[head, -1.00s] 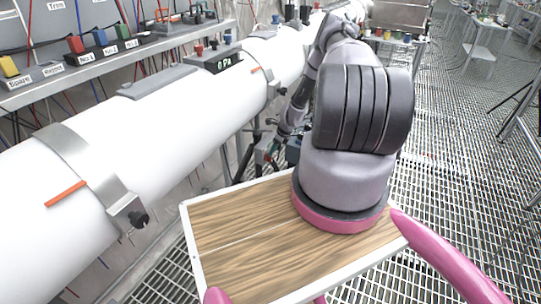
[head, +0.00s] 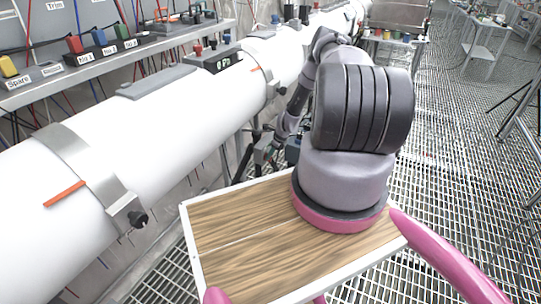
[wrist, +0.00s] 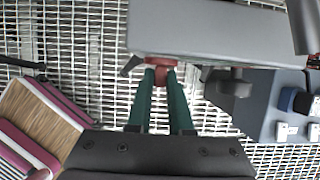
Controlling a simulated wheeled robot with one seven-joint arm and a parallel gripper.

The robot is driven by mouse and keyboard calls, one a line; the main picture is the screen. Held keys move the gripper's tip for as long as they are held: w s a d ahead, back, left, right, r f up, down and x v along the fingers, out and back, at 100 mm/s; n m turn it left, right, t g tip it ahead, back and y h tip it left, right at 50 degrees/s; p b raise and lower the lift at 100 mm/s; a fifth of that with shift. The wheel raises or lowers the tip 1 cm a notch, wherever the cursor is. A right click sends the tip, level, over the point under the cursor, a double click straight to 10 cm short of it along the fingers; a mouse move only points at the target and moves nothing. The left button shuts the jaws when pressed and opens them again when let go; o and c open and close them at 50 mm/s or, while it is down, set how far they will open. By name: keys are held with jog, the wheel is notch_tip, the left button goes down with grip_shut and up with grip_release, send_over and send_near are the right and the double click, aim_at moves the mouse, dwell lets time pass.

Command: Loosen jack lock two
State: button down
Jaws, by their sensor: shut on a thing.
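In the wrist view my gripper (wrist: 161,76) has two green fingers closed on a small red knob (wrist: 158,61). The knob sits at the lower edge of a grey block (wrist: 215,28), and the fingertips cover part of it. No label shows on the knob, so I cannot tell from a marking whether it is lock two. A dark knob (wrist: 235,86) stands just right of the fingers, apart from them. In the head view my gripper is small and dark beneath the white tube (head: 190,115), and its hold is too small to make out.
A blue-grey panel (wrist: 262,105) with pale labels lies right of the fingers in the wrist view. A steel clamp band (head: 85,165) circles the tube. A shelf (head: 120,55) with labelled coloured boxes runs behind it. Open grating floor (head: 445,160) lies to the right.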

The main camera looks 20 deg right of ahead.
jog(key=shift+s+a+f+n+t+h, duration=0.35)
jog(key=shift+n+t+h, duration=0.35)
jog(key=shift+t+h, duration=1.2)
jog(key=shift+s+a+f+n+t+h, duration=0.2)
jog(key=shift+a+f+n+t+h, duration=0.4)
jog(key=shift+t+h, duration=1.25)
jog(key=shift+s+a+f+n+t+h, duration=0.25)
jog(key=shift+n+t+h, duration=0.55)
jog(key=shift+t+h, duration=1.05)
jog(key=shift+d, duration=0.2)
jog(key=c, duration=0.8)
grip_release()
